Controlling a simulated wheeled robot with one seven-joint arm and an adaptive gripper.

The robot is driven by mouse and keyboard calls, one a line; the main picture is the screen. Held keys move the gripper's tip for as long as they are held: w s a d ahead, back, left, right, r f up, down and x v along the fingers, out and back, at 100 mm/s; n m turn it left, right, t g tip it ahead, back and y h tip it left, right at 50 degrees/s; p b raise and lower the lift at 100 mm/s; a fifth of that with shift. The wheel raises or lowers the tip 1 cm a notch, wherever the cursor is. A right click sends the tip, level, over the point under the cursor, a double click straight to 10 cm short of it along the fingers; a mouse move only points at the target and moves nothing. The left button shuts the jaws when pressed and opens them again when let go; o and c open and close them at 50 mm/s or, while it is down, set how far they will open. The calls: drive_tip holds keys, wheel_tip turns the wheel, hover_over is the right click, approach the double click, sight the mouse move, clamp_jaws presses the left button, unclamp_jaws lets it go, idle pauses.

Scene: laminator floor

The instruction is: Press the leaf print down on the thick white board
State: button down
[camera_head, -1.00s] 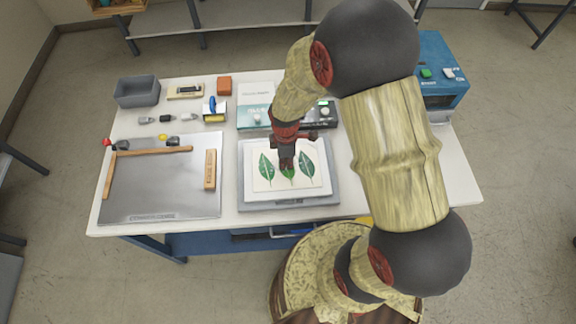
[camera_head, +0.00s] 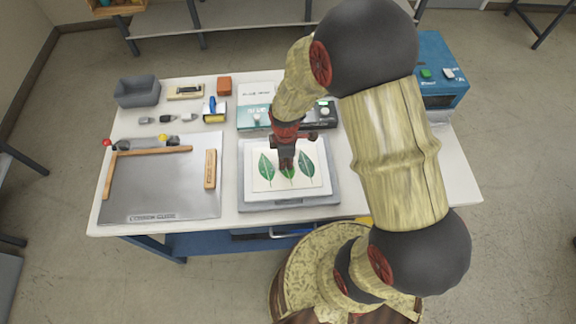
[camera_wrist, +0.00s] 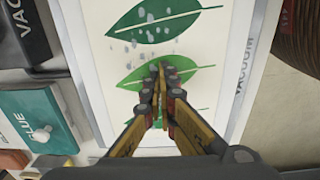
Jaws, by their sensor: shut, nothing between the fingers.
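The leaf print (camera_head: 310,182), a cream sheet with three green leaves, lies on the thick white board (camera_head: 322,190), with a white margin showing around it. The board rests on a grey vacuum plate (camera_head: 334,203). My gripper (camera_head: 287,168) is shut and empty, pointing down over the middle leaf. In the wrist view my closed fingertips (camera_wrist: 161,68) are at the middle leaf of the print (camera_wrist: 225,50); I cannot tell whether they touch it. Pale, bubble-like spots show on the print around the upper leaf. My fingers hide part of the middle leaf.
A teal glue box (camera_head: 254,117) and a dark vacuum unit (camera_head: 322,115) stand just behind the plate. A cutting board (camera_head: 160,190) with wooden bars lies left. A blue-handled roller (camera_head: 213,110) and a grey bin (camera_head: 137,90) are back left. The blue laminator (camera_head: 440,70) stands right.

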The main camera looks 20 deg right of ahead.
drive_tip(key=shift+s, duration=0.1)
drive_tip(key=shift+r+p, duration=2.6)
drive_tip(key=shift+r, duration=0.9)
drive_tip(key=shift+s+m, duration=0.1)
drive_tip(key=shift+m, duration=0.5)
drive_tip(key=s+m+g, duration=0.1)
drive_tip(key=s+m, duration=0.2)
drive_tip(key=shift+s, duration=0.25)
drive_tip(key=s+r+m, duration=0.1)
drive_tip(key=r+m, duration=0.1)
wheel_tip(320, 180, up, 12)
drive_tip(key=m+t+b, duration=0.2)
drive_tip(key=m+b, duration=0.4)
drive_tip(key=m, duration=0.1)
hover_over(290, 176)
drive_tip(key=s, duration=0.7)
drive_tip(key=s+r+m+t+b, duration=0.1)
drive_tip(key=s+r+t+b, duration=0.2)
drive_tip(key=r+b, duration=0.3)
drive_tip(key=shift+s+r+t, duration=0.15)
drive_tip(key=shift+r+t, duration=0.6)
drive_tip(key=shift+t, duration=0.05)
